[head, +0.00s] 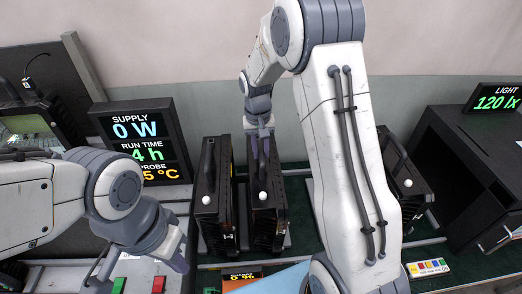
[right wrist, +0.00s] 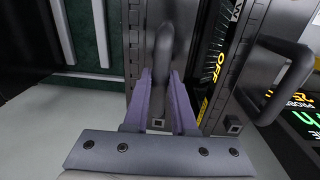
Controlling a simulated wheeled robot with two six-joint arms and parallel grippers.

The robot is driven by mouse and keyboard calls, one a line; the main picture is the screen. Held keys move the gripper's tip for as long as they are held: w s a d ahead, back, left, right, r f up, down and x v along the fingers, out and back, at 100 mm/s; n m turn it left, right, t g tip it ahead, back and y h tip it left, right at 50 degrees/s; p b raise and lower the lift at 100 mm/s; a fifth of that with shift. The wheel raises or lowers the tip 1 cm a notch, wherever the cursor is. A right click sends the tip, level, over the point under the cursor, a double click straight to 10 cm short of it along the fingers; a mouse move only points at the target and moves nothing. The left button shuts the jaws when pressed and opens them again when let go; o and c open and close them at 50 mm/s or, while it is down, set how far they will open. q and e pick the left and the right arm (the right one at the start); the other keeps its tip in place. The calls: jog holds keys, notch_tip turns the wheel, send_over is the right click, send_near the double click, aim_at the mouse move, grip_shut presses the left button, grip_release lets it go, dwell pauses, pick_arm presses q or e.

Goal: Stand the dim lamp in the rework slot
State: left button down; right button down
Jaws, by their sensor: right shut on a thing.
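Several black lamp housings with top handles and white dots stand upright on the green surface. My right gripper (head: 261,150) is shut on the handle of the middle lamp (head: 268,215). In the right wrist view the purple fingers (right wrist: 163,95) hold both sides of that dark handle (right wrist: 164,58). A second lamp (head: 213,205) stands close at its left, and a third lamp (head: 410,186) is at the right, partly behind my right arm. I cannot tell which lamp is dim or which place is the rework slot. My left gripper (head: 178,254) is low at the left, away from the lamps.
A display (head: 145,145) at the left reads supply 0 W and run time 4 h. A light meter (head: 495,98) reads 120 lx on a black box (head: 470,165) at the right. Green (head: 119,285) and red (head: 158,284) buttons are near the front. My right arm hides much of the surface.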

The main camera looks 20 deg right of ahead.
jog(key=shift+f, duration=0.15)
jog(key=c, duration=0.6)
grip_release()
jog(key=shift+d+f, duration=0.1)
jog(key=shift+c, duration=0.2)
jog(key=shift+s+f, duration=0.15)
jog(key=shift+s, duration=0.05)
jog(key=shift+w+r, duration=0.15)
jog(key=shift+r, duration=0.15)
jog(key=r+b, duration=0.1)
jog(key=r, duration=0.5)
jog(key=r+b, duration=0.1)
jog(key=r, duration=0.2)
jog(key=shift+w+a+b, duration=0.1)
jog(key=shift+a+b, duration=0.2)
jog(key=shift+b, duration=0.05)
jog(key=s+a+n+b, duration=0.3)
jog(key=s+a+n, duration=0.2)
jog(key=s+a, duration=0.65)
jog(key=s+a+f+n+b, duration=0.1)
jog(key=s+a+f+n, duration=0.1)
jog(key=s, duration=0.6)
jog(key=s+a+f+n+y+b, duration=0.1)
jog(key=s+a+f+n, duration=0.1)
jog(key=s+f, duration=0.3)
jog(key=s+n, duration=0.1)
jog(key=s, duration=0.3)
jog(key=shift+s+a+n+y, duration=0.25)
jog(key=shift+s+n+y, duration=0.05)
